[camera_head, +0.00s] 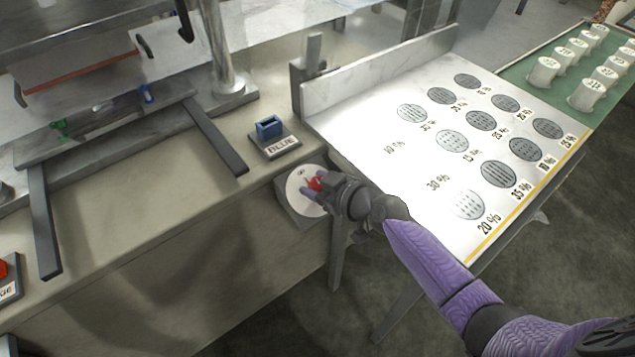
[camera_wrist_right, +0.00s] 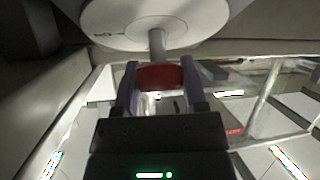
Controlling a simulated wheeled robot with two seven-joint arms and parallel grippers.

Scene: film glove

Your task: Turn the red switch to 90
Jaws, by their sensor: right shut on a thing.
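The red switch (camera_head: 316,184) stands out from a round white dial on a grey box at the front edge of the counter. In the right wrist view the red switch (camera_wrist_right: 160,76) sits on a short stem below the white dial (camera_wrist_right: 150,20). My right gripper (camera_head: 314,189) is at the dial, its two purple fingers on either side of the red switch. It also shows in the right wrist view (camera_wrist_right: 160,82), shut on the switch. The dial's markings are too small to read. My left gripper is not in view.
A blue switch (camera_head: 269,127) on a block labelled BLUE sits behind the dial. A white board (camera_head: 400,165) with patterned discs and percent labels lies to the right. White cups (camera_head: 543,71) stand on a green mat beyond it.

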